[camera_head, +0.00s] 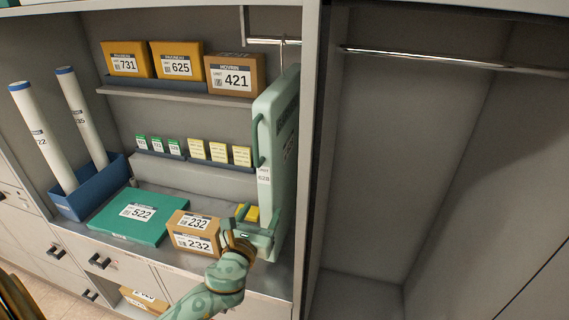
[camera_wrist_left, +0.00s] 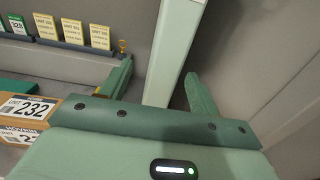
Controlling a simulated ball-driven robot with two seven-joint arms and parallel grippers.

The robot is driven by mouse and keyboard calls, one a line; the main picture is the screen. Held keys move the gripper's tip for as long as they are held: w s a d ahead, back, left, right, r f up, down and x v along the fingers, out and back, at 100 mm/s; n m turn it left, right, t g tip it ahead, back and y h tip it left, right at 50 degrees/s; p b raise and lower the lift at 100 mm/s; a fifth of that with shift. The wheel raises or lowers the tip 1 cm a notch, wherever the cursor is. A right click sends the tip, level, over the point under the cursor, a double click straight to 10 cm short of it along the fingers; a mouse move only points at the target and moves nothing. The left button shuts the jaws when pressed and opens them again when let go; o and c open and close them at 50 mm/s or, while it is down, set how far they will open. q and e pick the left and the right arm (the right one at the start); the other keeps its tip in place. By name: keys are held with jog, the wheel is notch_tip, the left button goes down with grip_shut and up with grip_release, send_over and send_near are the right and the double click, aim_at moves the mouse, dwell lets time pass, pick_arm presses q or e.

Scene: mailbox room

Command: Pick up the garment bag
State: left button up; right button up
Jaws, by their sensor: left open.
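The garment bag (camera_head: 278,160) is a tall pale green flat bag with a darker green handle on its left edge and a tag reading 628. It hangs upright from a short rail at the right end of the shelf compartment. My left gripper (camera_head: 258,222) is open at the bag's lower front edge. In the left wrist view the pale edge of the garment bag (camera_wrist_left: 176,50) runs between the two spread fingers of the left gripper (camera_wrist_left: 158,82). I cannot tell whether either finger touches it. My right gripper is not in view.
Boxes 232 (camera_head: 194,232) stand just left of the gripper, beside a flat teal box 522 (camera_head: 135,216). Shelves above hold small cards and an upper row of boxes (camera_head: 178,62). A partition (camera_head: 312,150) stands close right of the bag; the compartment beyond is empty.

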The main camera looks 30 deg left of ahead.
pick_arm(q)
jog(key=x, duration=0.7)
jog(key=shift+w+d+f+b, duration=0.2)
jog(key=shift+d+f+b, duration=0.15)
jog(key=shift+s+r, duration=0.1)
jog(key=shift+c, duration=1)
jog(key=c, duration=1)
grip_shut()
jog(key=shift+r, duration=0.15)
